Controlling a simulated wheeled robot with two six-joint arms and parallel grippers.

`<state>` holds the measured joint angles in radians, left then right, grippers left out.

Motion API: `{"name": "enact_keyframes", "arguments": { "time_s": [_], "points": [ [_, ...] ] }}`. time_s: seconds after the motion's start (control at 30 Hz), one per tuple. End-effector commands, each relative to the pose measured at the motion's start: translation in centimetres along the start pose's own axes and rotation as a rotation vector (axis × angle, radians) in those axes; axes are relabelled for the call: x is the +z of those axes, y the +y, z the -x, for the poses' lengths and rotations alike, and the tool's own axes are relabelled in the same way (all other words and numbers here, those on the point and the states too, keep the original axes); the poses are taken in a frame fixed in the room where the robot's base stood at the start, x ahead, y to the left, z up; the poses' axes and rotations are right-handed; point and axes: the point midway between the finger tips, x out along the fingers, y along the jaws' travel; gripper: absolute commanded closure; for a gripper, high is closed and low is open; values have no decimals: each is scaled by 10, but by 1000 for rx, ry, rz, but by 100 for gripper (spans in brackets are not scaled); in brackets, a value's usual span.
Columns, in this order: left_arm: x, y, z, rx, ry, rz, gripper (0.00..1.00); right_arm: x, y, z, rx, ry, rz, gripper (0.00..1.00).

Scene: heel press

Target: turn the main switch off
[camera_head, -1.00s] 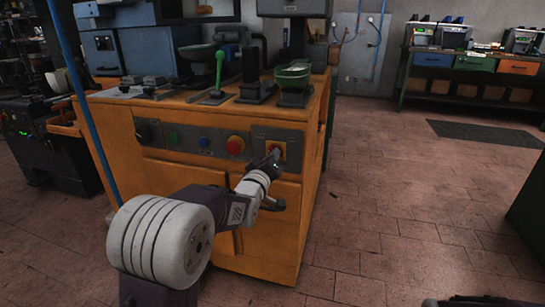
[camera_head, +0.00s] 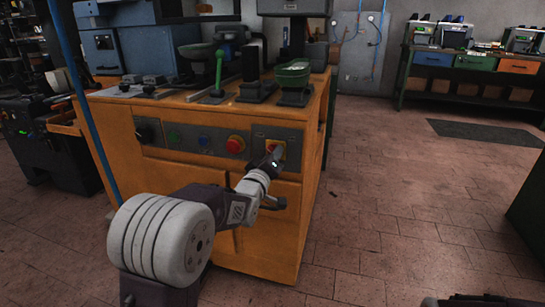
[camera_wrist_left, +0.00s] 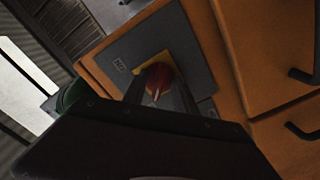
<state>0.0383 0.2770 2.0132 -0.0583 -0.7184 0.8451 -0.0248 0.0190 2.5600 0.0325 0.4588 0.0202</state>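The main switch is a red rotary knob on a yellow plate; the knob (camera_wrist_left: 158,78) shows in the left wrist view, and the yellow-and-red switch (camera_head: 275,146) shows at the right of the orange cabinet's control strip. A pale mark on the knob points down in the wrist view. My left gripper (camera_head: 273,160) is at the switch and covers part of it. In the wrist view its two dark fingers (camera_wrist_left: 159,88) lie on either side of the knob, with some space visible between them. Contact with the knob cannot be made out.
A large red button (camera_head: 236,144) sits just left of the switch on the same strip, with blue and green buttons and a black knob (camera_head: 144,133) further left. A cabinet handle shows below my gripper.

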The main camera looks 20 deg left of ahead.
Motion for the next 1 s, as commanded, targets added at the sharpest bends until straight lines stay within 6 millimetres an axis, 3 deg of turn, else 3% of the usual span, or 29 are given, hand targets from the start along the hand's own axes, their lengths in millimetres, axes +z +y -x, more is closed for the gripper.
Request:
{"name": "enact_keyframes", "arguments": {
  "time_s": [0.17, 0.6, 1.0],
  "points": [
    [-2, 2, 8, 0, 0, -1, 66, 0, 0, 5, 0, 0, 0, 100],
    [-1, 1, 85, -1, -1, 0, 66, -3, -1, 29, 0, 0, 0, 100],
    [0, 0, 91, 0, 0, 0, 66, -3, -1, 29, 0, 0, 0, 100]
  ]
}}
